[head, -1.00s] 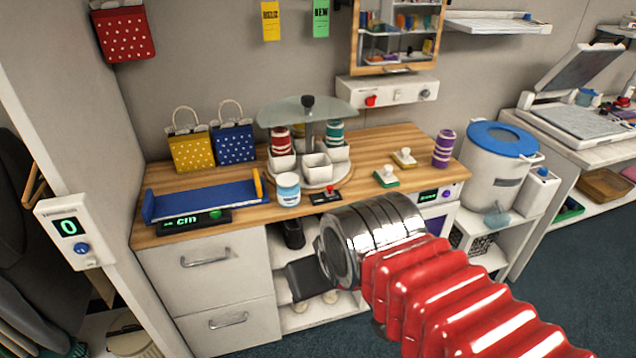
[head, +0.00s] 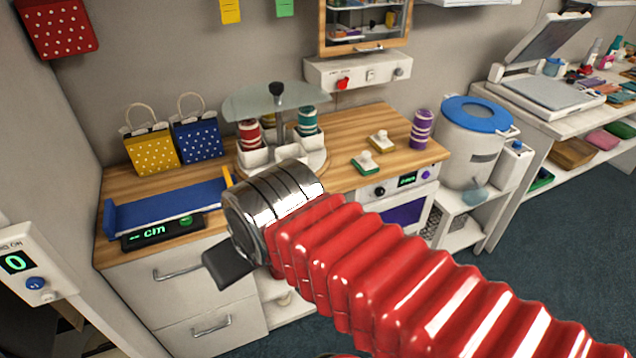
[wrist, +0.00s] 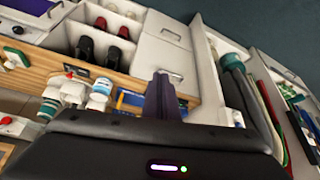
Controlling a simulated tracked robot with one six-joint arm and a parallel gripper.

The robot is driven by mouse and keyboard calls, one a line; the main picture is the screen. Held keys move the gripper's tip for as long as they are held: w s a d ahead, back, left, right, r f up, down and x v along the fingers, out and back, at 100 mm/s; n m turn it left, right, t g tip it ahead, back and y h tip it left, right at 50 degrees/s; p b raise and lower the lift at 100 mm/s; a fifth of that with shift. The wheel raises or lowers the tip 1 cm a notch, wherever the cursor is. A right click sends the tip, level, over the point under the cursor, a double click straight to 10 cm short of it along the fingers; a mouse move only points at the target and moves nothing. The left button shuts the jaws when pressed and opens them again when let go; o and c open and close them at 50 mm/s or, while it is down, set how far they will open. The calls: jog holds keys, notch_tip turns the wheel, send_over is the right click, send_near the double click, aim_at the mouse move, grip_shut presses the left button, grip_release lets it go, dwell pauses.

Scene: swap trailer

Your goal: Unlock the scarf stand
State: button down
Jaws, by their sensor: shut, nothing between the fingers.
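A round stand (head: 306,163) holds rolled, striped bundles, red and teal, in white cups under a clear disc (head: 250,104) with a black knob on top. I cannot tell for sure that this is the scarf stand. A small black block with a red lever (wrist: 76,74) is beside the cups in the wrist view; my arm hides it in the head view. My gripper (head: 225,268) is shut and empty, in front of the counter's front edge and apart from the stand. Its fingers also show in the wrist view (wrist: 163,96).
A blue tray (head: 170,206) with a "cm" display, yellow and blue dotted bags (head: 150,152), two stamps and a purple roll (head: 421,129) stand on the wooden counter. Drawers (head: 190,290) are below the counter. A wall panel reading 0 (head: 28,265) is at left. Blue-lidded bin (head: 475,125) stands right.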

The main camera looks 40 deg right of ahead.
jog(key=shift+w+d, duration=0.1)
jog(key=w+d+f+m+t+h, duration=0.1)
jog(key=w+d+m+t+h, duration=0.15)
jog(key=w+d, duration=0.55)
jog(key=w+d+f+m+t+h, duration=0.1)
jog(key=w+d+m, duration=0.25)
jog(key=d, duration=0.85)
jog(key=w+d+f+m+t+h, duration=0.1)
jog(key=w+d+m+h, duration=0.15)
jog(key=w+d, duration=0.5)
jog(key=s+d+f+m+t+y, duration=0.3)
jog(key=d+f, duration=0.4)
jog(key=d, duration=0.3)
jog(key=s+f+m+t+y, duration=0.3)
jog(key=s+f+m, duration=0.2)
jog(key=s, duration=0.2)
jog(key=shift+s+d+f, duration=0.3)
jog(key=shift+d, duration=0.15)
jog(key=shift+w, duration=0.2)
